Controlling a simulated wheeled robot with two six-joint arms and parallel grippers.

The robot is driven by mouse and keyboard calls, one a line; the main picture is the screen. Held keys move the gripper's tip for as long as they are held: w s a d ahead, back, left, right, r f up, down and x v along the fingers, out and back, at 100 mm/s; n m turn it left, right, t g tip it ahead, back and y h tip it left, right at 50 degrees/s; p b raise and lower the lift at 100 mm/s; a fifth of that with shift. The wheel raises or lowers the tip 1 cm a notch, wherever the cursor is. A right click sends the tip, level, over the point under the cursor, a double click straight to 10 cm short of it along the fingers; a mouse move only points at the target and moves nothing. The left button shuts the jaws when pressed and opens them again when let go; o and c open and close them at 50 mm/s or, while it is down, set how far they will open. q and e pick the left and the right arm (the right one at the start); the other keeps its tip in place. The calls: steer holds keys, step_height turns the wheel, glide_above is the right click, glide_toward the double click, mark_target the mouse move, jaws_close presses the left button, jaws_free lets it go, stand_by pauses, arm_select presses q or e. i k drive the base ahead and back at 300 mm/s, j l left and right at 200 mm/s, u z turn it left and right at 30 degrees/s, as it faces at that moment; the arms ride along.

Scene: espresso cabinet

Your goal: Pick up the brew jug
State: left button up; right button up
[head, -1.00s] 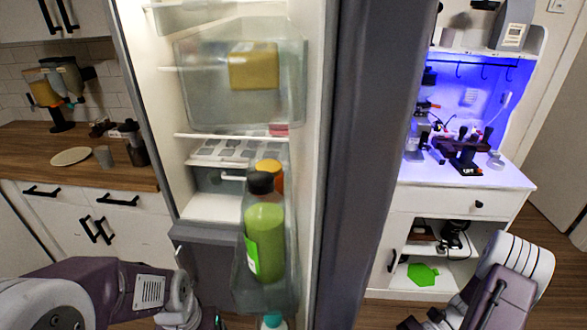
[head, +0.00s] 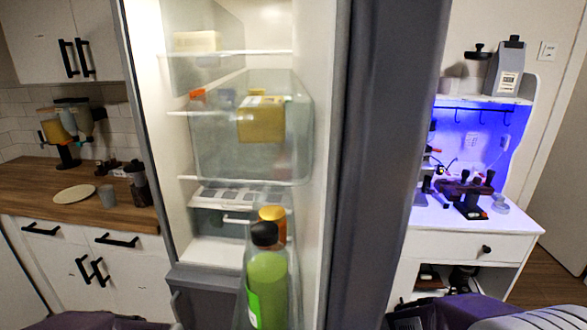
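I cannot tell for sure which thing is the brew jug. A tall green bottle (head: 267,285) with a black cap stands in the door shelf of the open fridge, its lower end cut off by the frame. An orange-topped container (head: 272,217) stands behind it, mostly hidden. On the left counter a dark, jug-like vessel (head: 138,185) stands beside a grey cup (head: 107,195). Only purple parts of my arms show along the bottom edge, at left and right. Neither gripper is in view.
The fridge door (head: 385,160) stands open as a tall grey edge between the fridge and the white espresso cabinet (head: 450,243). A dark espresso device (head: 470,205) stands on the lit cabinet top. A plate (head: 74,197) and dispensers (head: 68,135) are on the left counter.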

mark_target(141, 188)
steer(key=k+l+u, duration=0.15)
steer(key=l, duration=0.2)
steer(key=k+l+u, duration=0.2)
steer(key=l, duration=0.2)
steer(key=k+l+u, duration=0.15)
steer(key=l, duration=0.2)
steer(key=k+l+u, duration=0.15)
steer(key=l, duration=0.15)
steer(key=k+j, duration=0.1)
steer(key=j, duration=0.35)
steer(key=i+j, duration=0.15)
steer(key=j, duration=0.25)
steer(key=i+j, duration=0.1)
steer(key=j, duration=0.25)
steer(key=i+j, duration=0.15)
steer(key=j, duration=0.25)
steer(key=i+j, duration=0.15)
steer(key=j, duration=0.25)
steer(key=i+j, duration=0.1)
steer(key=j, duration=0.3)
